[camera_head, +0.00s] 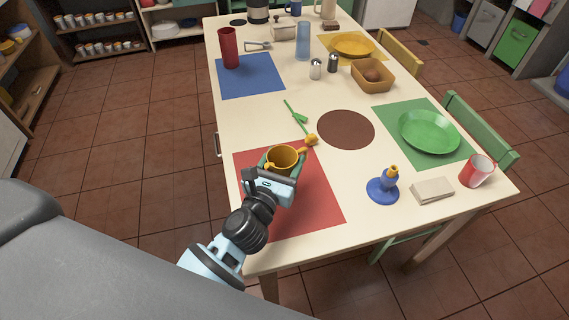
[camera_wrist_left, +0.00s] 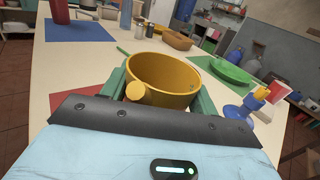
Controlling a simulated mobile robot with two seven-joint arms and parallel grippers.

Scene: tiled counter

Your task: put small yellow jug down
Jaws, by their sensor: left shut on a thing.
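The small yellow jug (camera_head: 284,157) is upright between the green-padded fingers of my left gripper (camera_head: 281,163), over the far part of the red placemat (camera_head: 305,205). In the left wrist view the jug (camera_wrist_left: 165,75) shows its open, seemingly empty inside, with a round yellow knob towards me. My left gripper (camera_wrist_left: 160,92) is shut on the jug, with a finger on either side. The jug's base is hidden, so I cannot tell whether it touches the mat. My right gripper is not in view.
A green-stemmed yellow flower (camera_head: 297,117) lies close beyond the jug. A brown round mat (camera_head: 346,129) lies to the right. The red placemat's near part is bare.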

